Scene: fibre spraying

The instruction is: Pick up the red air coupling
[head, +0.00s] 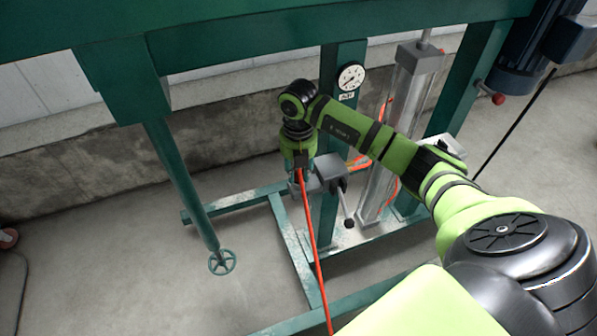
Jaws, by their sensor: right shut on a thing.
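My right gripper (301,160) points down at the middle of the view, next to a grey valve block (328,172) on the green frame. It is shut on the end of a red hose (311,240), where the red air coupling is. The coupling itself is mostly hidden by the gripper and too small to make out. The hose runs from the gripper down to the bottom edge of the view. I cannot tell whether the coupling touches the block. My left gripper is not in view.
A green steel frame (345,120) stands around the gripper, with a pressure gauge (351,77) and a grey cylinder (403,120) behind. A lever with a dark knob (349,222) sticks down from the block. The concrete floor (110,240) is mostly clear.

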